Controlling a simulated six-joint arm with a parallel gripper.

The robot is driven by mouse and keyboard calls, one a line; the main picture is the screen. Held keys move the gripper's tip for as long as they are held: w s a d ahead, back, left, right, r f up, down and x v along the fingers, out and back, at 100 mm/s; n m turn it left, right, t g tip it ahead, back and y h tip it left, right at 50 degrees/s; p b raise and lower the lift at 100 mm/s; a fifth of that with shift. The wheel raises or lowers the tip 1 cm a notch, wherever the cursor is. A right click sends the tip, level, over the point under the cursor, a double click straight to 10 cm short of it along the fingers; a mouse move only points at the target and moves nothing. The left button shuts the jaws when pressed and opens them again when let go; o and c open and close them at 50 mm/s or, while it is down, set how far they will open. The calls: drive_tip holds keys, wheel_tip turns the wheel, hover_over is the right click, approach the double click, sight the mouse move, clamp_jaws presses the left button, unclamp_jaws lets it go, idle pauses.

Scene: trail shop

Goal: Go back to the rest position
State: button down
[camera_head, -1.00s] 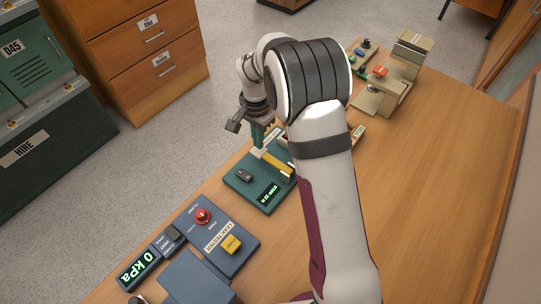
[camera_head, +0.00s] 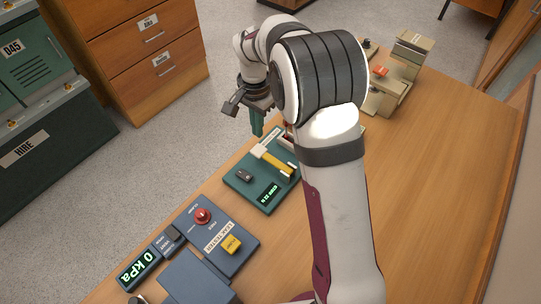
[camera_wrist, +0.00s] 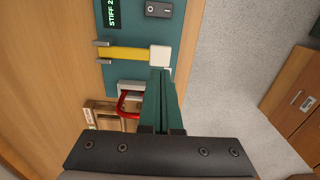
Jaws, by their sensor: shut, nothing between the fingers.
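My gripper (camera_head: 257,122) is shut and empty, with its green fingers pointing down near the front edge of the table. It is above and beyond the green tester board (camera_head: 243,188), apart from it in the head view. In the wrist view the closed fingers (camera_wrist: 162,100) cover part of the board's edge. The board carries a yellow bar (camera_head: 277,166) with a white end block, a dark switch (camera_head: 245,176) and a green-lit display (camera_head: 268,194). In the wrist view a red curved handle (camera_wrist: 128,105) lies just left of the fingers.
A blue leak tester (camera_head: 225,240) with red and yellow buttons stands on the wooden table (camera_head: 430,200). A beige device (camera_head: 385,95) stands at the far end. Wooden drawers (camera_head: 140,50) and a dark hire crate (camera_head: 50,150) stand across the grey floor. The table's right side is clear.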

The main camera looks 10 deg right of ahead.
sight(259, 150)
drive_tip(key=shift+r, duration=0.1)
drive_tip(key=shift+f, duration=2.6)
drive_tip(key=shift+f, duration=0.1)
drive_tip(key=shift+f, duration=1.65)
drive_tip(key=shift+r, duration=0.1)
idle(0.4)
drive_tip(key=shift+r, duration=1.65)
